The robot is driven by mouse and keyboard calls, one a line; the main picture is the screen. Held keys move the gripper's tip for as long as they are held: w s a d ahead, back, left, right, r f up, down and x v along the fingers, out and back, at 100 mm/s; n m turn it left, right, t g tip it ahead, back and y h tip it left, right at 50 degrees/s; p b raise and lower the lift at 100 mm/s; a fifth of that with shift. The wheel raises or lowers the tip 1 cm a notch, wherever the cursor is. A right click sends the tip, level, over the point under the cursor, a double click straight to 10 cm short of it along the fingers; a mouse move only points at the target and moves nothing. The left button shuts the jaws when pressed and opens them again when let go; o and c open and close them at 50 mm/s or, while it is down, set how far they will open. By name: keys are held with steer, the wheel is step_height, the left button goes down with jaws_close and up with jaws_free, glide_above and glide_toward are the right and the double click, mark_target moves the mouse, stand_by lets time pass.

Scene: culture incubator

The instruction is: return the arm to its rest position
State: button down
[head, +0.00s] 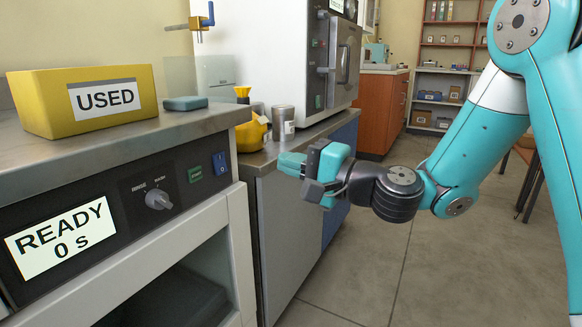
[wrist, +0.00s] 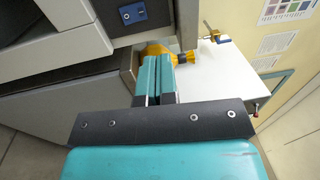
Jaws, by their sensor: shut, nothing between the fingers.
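My gripper (head: 292,164) is shut and empty in the head view, in front of the edge of the counter with the yellow bottle. My teal arm (head: 480,140) comes in from the right and reaches left, with the dark wrist joint bent before the gripper. In the wrist view my gripper's two teal fingers (wrist: 157,62) lie side by side, pointing towards the yellow bottle (wrist: 160,50). I cannot tell the exact gap between the fingertips and the bottle.
A metal cup (head: 283,122) stands by the bottle. A white incubator (head: 270,50) stands behind. Open floor (head: 400,265) lies below my arm.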

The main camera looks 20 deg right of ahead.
steer(key=s+a+f+n+g+h+p, duration=0.1)
steer(key=s+a+n+g, duration=0.2)
steer(key=s+n+g, duration=0.3)
steer(key=s+a+f+n+g+h, duration=0.1)
steer(key=s+a+n+g, duration=0.35)
steer(key=s, duration=0.35)
steer(key=s+d+f+n+g+h+p, duration=0.25)
steer(key=s+d+n+h, duration=0.25)
steer(key=s+d+h, duration=0.55)
step_height(320, 180, up, 37)
steer(key=a+y+p, duration=0.1)
steer(key=y+p, duration=0.2)
steer(key=p, duration=3.3)
steer(key=shift+s+a+p, duration=0.15)
steer(key=shift+s+p, duration=0.15)
steer(key=shift+s, duration=0.1)
